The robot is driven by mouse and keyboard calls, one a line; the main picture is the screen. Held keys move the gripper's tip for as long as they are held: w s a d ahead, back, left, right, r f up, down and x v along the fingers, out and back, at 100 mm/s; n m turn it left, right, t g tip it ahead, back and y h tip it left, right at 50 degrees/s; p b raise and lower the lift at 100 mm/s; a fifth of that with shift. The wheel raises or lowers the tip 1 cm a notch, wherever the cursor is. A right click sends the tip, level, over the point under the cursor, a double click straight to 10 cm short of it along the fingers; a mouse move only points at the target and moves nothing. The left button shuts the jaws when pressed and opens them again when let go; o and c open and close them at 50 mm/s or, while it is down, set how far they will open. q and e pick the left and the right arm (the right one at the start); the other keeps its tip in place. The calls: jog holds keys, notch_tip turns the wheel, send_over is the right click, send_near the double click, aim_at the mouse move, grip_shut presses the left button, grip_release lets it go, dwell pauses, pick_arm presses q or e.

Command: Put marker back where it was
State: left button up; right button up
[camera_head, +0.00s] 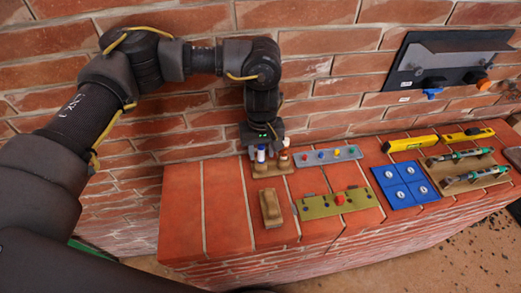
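My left gripper (265,142) points down at the back left of the brick ledge, close to the wall. A marker with a white body and blue part (261,154) stands upright directly below it, at the left of a small wooden holder (272,171). A brown and white item (285,158) stands at the holder's right side. The fingertips are small and dark, so I cannot tell whether they touch or grip the marker. My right gripper is not in view.
A brown block (270,207), an olive panel with a red button (322,206), a grey button strip (313,159), a blue tile (405,183), a yellow level (410,143) and a wooden tool rack (460,185) sit on the ledge. A black panel (405,75) hangs on the wall.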

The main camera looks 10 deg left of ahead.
pick_arm(q)
jog(key=shift+w, duration=0.1)
jog(key=shift+r, duration=0.35)
notch_tip(320, 180, up, 10)
jog(key=b, duration=0.3)
jog(key=shift+r, duration=0.7)
